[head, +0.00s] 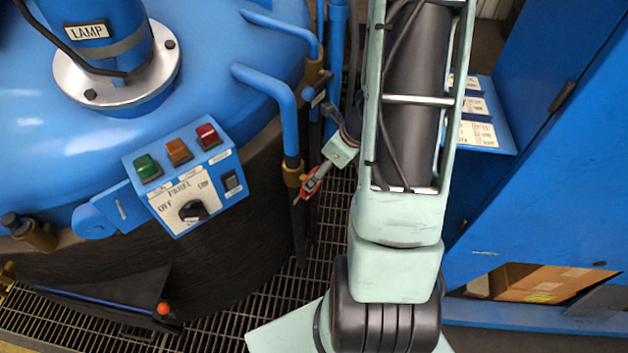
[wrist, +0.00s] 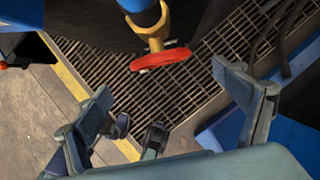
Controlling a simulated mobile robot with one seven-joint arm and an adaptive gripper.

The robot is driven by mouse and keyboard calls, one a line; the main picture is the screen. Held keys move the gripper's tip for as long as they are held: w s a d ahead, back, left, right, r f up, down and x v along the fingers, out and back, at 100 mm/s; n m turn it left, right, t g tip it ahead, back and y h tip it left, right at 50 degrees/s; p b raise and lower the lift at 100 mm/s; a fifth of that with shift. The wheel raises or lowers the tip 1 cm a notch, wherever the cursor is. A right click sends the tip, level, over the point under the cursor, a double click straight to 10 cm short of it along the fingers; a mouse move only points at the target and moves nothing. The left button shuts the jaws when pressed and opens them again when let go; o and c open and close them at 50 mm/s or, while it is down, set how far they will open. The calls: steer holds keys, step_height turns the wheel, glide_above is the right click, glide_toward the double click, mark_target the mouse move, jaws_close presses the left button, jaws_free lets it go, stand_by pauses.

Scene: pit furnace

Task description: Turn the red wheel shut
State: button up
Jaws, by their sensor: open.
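The red wheel (wrist: 160,58) is a flat disc on a brass-yellow valve at the end of a blue pipe. In the wrist view it is at top centre, ahead of my open gripper (wrist: 168,100). One finger is to its lower left and the other to its right. I see a gap between the fingers and the wheel, and nothing is between them.
A blue furnace lid with a lamp port (head: 115,70) and a control panel (head: 185,180) stands at left. Blue pipes (head: 275,95) run close to the wheel. A blue cabinet (head: 560,180) stands at right. Metal floor grating (wrist: 215,60) lies below.

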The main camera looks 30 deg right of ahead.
steer(key=b+x, duration=0.2)
steer(key=x, duration=0.6)
steer(key=shift+f+b, duration=0.1)
steer(key=shift+b, duration=0.2)
steer(key=shift+c, duration=0.2)
steer(key=c, duration=1.1)
